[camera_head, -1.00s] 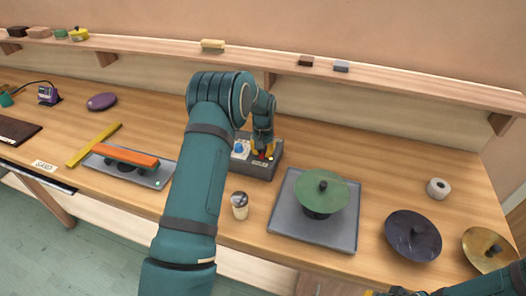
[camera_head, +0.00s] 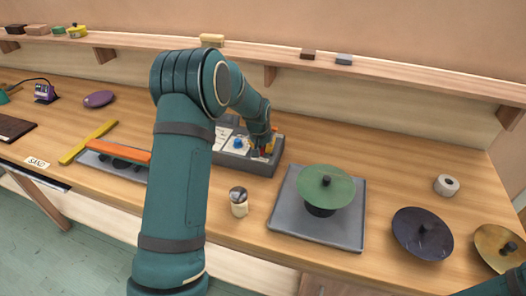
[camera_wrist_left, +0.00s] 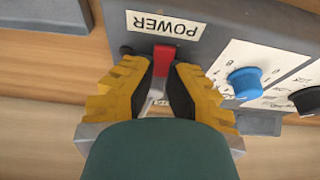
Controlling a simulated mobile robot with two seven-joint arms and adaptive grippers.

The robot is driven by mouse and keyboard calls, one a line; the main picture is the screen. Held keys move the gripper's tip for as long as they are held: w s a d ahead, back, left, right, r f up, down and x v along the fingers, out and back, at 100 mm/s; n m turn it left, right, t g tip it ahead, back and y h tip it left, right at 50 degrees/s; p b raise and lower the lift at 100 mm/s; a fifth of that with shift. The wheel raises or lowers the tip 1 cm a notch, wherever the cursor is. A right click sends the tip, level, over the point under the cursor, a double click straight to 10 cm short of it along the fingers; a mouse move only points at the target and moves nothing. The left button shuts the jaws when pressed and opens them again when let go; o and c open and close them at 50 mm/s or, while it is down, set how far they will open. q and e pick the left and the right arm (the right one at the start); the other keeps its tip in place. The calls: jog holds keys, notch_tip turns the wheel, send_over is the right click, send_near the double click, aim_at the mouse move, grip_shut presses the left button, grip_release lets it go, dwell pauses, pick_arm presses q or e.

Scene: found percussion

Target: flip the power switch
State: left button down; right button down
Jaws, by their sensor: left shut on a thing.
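The grey control box (camera_head: 252,164) stands on the bench, with white panels and a blue knob (camera_head: 239,143). The left wrist view shows a red power switch (camera_wrist_left: 163,60) beside a white label (camera_wrist_left: 166,25) reading POWER. My left gripper (camera_wrist_left: 163,72) has its yellow, dark-padded fingers on either side of the switch, shut on it. In the head view the same gripper (camera_head: 266,147) is at the right part of the box, and my arm covers part of the box's left side. My right gripper is out of view; only a piece of that arm shows at lower right.
A green disc (camera_head: 326,185) stands over a grey tray (camera_head: 288,226) right of the box. A small shaker-like jar (camera_head: 239,203) stands in front. Dark (camera_head: 422,234) and brass (camera_head: 496,246) discs lie at right. A shelf (camera_head: 400,80) runs along the back wall.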

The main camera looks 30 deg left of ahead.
aim_at(259, 159)
pick_arm(q)
jog(key=shift+s+f, duration=0.1)
jog(key=shift+f, duration=0.1)
jog(key=c, duration=0.9)
grip_release()
jog(key=shift+r, duration=0.15)
jog(key=a+v, duration=0.1)
jog(key=v, duration=1)
jog(key=shift+d+r, duration=0.4)
jog(key=shift+d, duration=0.1)
jog(key=shift+s, duration=0.1)
